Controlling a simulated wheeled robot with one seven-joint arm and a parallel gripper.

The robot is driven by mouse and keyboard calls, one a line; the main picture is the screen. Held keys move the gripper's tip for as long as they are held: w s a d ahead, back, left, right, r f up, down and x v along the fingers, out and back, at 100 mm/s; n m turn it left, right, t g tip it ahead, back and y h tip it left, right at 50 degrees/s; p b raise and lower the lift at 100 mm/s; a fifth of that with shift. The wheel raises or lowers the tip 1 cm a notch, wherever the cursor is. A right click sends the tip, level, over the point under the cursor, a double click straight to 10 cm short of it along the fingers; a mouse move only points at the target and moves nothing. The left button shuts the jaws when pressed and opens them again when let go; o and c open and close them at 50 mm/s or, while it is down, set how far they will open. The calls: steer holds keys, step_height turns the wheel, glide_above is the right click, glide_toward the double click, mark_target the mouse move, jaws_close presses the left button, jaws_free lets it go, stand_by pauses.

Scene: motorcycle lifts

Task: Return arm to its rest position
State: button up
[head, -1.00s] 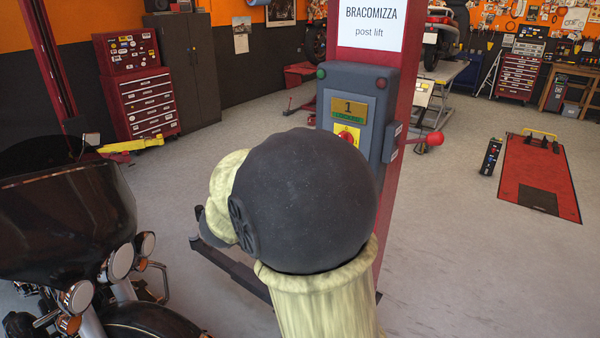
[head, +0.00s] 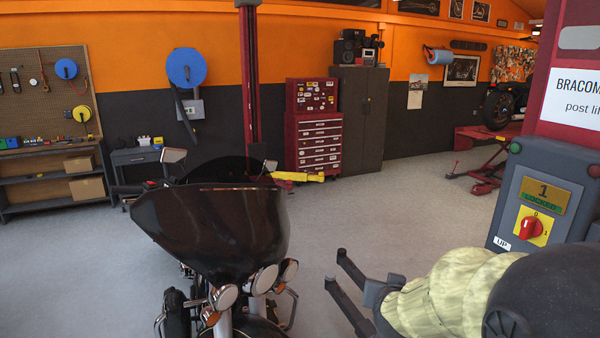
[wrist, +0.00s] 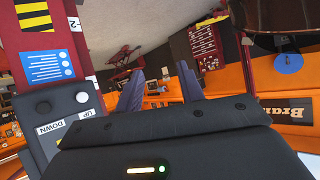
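My arm (head: 455,295) shows at the lower right of the head view, with its yellowish sleeve and a dark round joint. My gripper (head: 336,268) points left from it. Its two dark fingers are apart with nothing between them. In the wrist view my gripper (wrist: 160,80) also shows two spread, empty fingers. The red lift post (head: 575,65) stands just right of my arm. Its control box (head: 545,195) has a display reading 1 LOCKED and a red knob (head: 530,229). In the wrist view, a box side with UP and DOWN labels (wrist: 65,122) is left of the fingers.
A black motorcycle (head: 215,225) stands left of my gripper, close by. A red tool chest (head: 318,140) and a dark cabinet (head: 358,115) stand at the back wall. A pegboard bench (head: 50,130) is at far left. Grey floor (head: 410,215) between is open.

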steer(key=s+a+f+n+g+y, duration=0.1)
steer(key=s+f+g, duration=0.3)
steer(key=s, duration=0.4)
steer(key=s+a+f+n+g+y, duration=0.2)
steer(key=s+a+f+n+g, duration=0.1)
steer(key=s+f, duration=0.4)
steer(key=shift+s+g, duration=0.9)
steer(key=shift+s, duration=0.25)
